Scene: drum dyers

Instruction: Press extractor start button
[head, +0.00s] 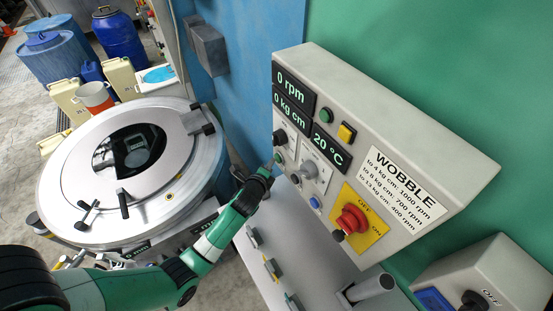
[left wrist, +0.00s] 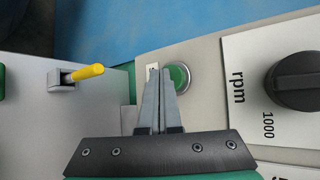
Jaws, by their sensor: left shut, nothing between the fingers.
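The grey control panel (head: 400,135) stands right of centre, with displays reading 0 rpm, 0 kg cm and 20 °C. My left gripper (head: 271,165) is shut and empty at the panel's lower left edge. In the left wrist view its fingertips (left wrist: 159,72) overlap the left side of a round green button (left wrist: 180,77) with a metal ring. I cannot tell whether they touch it. The button shows small beside the fingertips in the head view (head: 280,158). My right gripper is out of view.
A black rpm knob (left wrist: 296,80) is right of the green button, and a yellow-tipped lever (left wrist: 88,72) is left. A red switch (head: 351,220) sits lower on the panel. A round-lidded drum machine (head: 190,180) stands left, with blue barrels (head: 118,35) behind.

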